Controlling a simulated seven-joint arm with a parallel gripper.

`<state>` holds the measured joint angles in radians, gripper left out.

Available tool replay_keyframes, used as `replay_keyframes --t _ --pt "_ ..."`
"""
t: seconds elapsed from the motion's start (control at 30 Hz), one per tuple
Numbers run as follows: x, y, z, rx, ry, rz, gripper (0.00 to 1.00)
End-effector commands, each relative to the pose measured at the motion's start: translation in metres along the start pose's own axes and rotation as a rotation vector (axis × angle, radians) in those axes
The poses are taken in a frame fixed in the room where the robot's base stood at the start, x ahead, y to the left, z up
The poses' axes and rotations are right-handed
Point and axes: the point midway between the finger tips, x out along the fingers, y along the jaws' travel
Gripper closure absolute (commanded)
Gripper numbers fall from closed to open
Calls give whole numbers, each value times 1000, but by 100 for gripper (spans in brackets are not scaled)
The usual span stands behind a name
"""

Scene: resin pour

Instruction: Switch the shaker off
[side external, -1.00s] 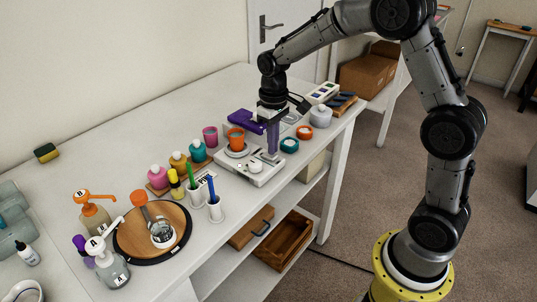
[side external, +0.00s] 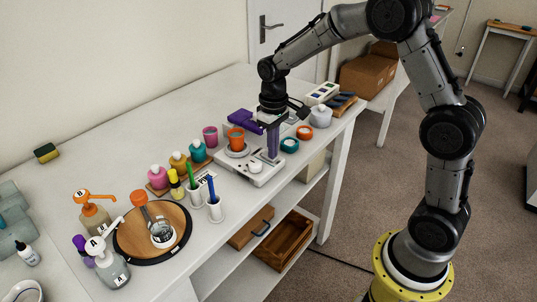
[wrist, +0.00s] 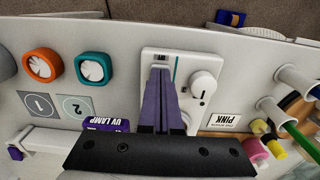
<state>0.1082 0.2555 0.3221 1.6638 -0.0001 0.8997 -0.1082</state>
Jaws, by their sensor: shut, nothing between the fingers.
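The shaker (side external: 268,176) is a white box on the table. An orange cup (side external: 236,137) stands on its round platform. The wrist view shows the shaker's top panel (wrist: 185,62) with a white round knob (wrist: 203,86) and a small dark-framed switch (wrist: 152,66) near the edge. My gripper (side external: 273,157) is shut and empty, pointing down over the switch end of the shaker. In the wrist view its purple fingertips (wrist: 161,70) are right beside the switch and partly cover the panel. I cannot tell whether they touch it, or the switch's position.
Teal (wrist: 92,68) and orange (wrist: 41,61) rings lie beside the shaker. A purple UV lamp (wrist: 106,124) is close to my gripper. Pen holders (side external: 215,209) and colour bottles (side external: 198,151) stand on the shaker's other side. The table's front edge is close.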

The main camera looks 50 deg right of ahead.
Motion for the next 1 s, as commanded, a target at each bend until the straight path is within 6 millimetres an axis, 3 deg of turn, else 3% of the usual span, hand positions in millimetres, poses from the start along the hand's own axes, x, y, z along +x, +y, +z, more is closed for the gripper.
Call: replay_keyframes --t 0.27,1.0 --pt "-2 0 0 0 1 0 100" --pt "-57 0 -1 0 2 0 100"
